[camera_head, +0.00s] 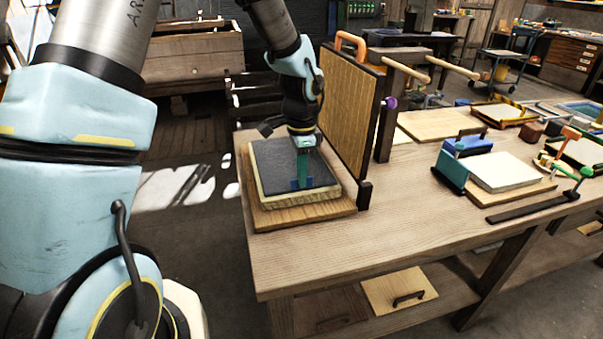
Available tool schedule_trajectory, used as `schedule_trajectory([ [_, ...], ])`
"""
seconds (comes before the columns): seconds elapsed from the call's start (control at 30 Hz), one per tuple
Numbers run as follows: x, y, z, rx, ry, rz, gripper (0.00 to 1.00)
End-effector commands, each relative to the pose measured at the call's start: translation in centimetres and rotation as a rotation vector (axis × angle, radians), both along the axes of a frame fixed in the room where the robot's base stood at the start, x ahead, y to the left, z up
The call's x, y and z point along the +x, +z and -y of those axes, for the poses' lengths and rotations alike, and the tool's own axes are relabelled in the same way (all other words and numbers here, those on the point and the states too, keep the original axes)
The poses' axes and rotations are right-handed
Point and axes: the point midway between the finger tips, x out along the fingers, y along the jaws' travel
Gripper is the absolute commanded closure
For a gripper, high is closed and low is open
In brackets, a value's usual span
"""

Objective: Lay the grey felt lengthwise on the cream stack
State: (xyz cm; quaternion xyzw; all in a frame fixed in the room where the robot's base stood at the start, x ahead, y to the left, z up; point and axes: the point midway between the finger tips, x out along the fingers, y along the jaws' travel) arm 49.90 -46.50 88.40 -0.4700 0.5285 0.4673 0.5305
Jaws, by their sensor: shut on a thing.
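The grey felt (271,164) is a dark flat sheet. It is over the cream stack (300,202), whose pale edge shows along the front and left below it. The felt's edges run roughly parallel to the stack's edges. My gripper (302,184) points down at the felt's front right part and is shut on the felt. I cannot tell whether the felt rests fully on the stack or is held slightly above it. The arm hides part of the felt's far side.
The stack sits on a wooden board (305,217) at the bench's left end. An upright ribbed mould (345,110) stands close on its right. Farther right are a white block (503,170), a teal block (451,169) and a dark bar (520,207). The front bench top (350,245) is clear.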

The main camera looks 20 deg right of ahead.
Motion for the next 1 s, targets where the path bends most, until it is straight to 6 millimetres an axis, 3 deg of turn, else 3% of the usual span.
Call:
schedule_trajectory([
  [0.17, 0.0, -0.1, 0.0, 0.000, 0.000, 0.000, 1.00],
  [0.2, 0.0, -0.2, 0.0, 0.000, 0.000, 0.000, 0.90],
  [0.47, 0.0, -0.1, 0.0, 0.000, 0.000, 0.000, 0.61],
  [0.77, 0.0, 0.2, 0.0, -0.001, 0.000, 0.001, 0.61],
  [1.0, 0.1, 3.7, 0.1, -0.005, 0.001, 0.005, 0.61],
])
